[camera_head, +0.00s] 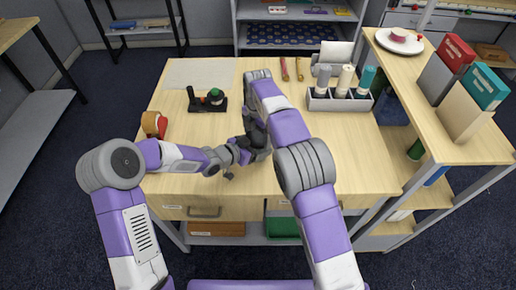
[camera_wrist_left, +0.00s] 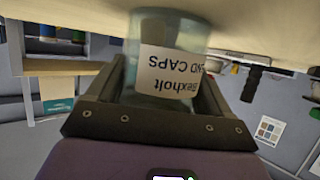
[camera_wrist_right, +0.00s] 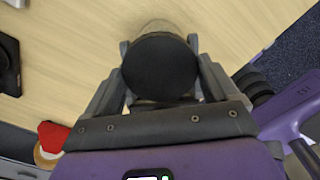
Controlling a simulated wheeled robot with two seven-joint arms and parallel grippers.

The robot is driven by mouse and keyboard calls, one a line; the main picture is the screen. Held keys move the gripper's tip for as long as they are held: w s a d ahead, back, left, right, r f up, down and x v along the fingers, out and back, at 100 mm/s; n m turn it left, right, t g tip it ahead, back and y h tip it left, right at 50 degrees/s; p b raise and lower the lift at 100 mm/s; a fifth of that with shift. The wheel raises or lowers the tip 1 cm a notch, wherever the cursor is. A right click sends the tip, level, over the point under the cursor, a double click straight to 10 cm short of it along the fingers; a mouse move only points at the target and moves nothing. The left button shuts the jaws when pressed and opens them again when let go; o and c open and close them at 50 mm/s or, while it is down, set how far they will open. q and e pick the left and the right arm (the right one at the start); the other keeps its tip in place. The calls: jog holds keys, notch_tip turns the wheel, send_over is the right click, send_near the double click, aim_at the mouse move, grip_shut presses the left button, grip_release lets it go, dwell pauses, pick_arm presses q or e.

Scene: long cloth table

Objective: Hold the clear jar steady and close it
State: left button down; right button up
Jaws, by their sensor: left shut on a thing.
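The clear jar (camera_wrist_left: 165,45) is in the left wrist view, with a white label reading "Bexholt … CAPS" that appears upside down. My left gripper (camera_wrist_left: 165,85) is shut on its sides, close to the wooden table. The right wrist view shows a round black lid (camera_wrist_right: 160,67) from above, between the fingers of my right gripper (camera_wrist_right: 160,45). Whether those fingers touch the lid is unclear. In the head view both grippers meet near the table's middle, my left gripper (camera_head: 250,148) coming from the left and my right (camera_head: 256,132) from above. My arms hide the jar there.
A black stand (camera_head: 208,104) with a small green-and-white item is behind my left arm. An orange-red tape roll (camera_head: 153,124) is at the left edge. A grey caddy (camera_head: 340,104) holds three bottles at the back right. Two slim pens (camera_head: 300,70) lie at the back. The right front tabletop is clear.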

jog(key=c, duration=0.6)
jog(key=shift+m, duration=1.7)
jog(key=o, duration=0.9)
jog(key=shift+o, duration=0.2)
jog(key=shift+r, duration=2.25)
jog(key=shift+r+n, duration=1.7)
jog(key=shift+r, duration=0.05)
